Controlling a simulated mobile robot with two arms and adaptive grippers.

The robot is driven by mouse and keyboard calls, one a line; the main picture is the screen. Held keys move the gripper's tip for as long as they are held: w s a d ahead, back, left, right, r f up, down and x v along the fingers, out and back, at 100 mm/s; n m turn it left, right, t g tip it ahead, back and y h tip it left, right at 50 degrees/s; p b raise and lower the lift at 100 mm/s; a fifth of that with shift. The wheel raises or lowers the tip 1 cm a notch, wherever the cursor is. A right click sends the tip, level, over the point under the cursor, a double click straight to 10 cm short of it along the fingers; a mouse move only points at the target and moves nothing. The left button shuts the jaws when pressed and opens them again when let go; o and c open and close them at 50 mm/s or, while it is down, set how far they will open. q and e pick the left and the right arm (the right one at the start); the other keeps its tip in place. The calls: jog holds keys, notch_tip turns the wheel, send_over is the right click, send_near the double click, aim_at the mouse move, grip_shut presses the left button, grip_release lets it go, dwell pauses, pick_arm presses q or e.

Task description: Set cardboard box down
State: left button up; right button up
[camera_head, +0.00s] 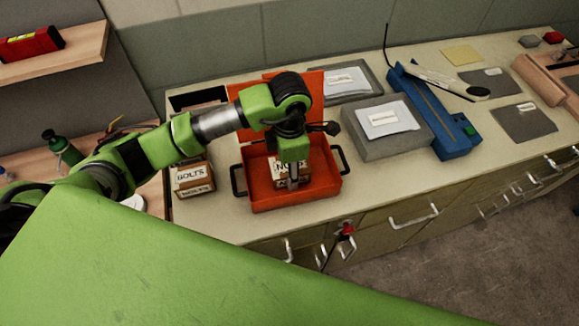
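A small cardboard box (278,166) with a white label, partly legible as "NUTS", is inside the open orange-red toolbox (317,191). My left gripper (292,183) points down into the toolbox, with its fingers in front of the box. The gripper and wrist hide part of the box. I cannot tell whether the fingers are closed on it, or whether the box touches the toolbox floor. Another cardboard box (192,178), labelled "BOLTS", stands on the counter left of the toolbox. My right gripper is not in view.
The toolbox has black side handles and a raised lid behind. A grey case (370,145) with a paper label and a blue tool (452,140) lie to its right on the counter (225,222). A green bottle (62,150) stands at left.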

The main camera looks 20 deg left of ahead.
pick_arm(q)
jog(key=shift+f, duration=0.15)
jog(key=o, duration=1.5)
jog(key=shift+r, duration=0.2)
jog(key=shift+w+r, duration=0.1)
jog(key=shift+r, duration=0.1)
notch_tip(320, 180, up, 10)
jog(key=b, duration=0.3)
jog(key=shift+r, duration=0.8)
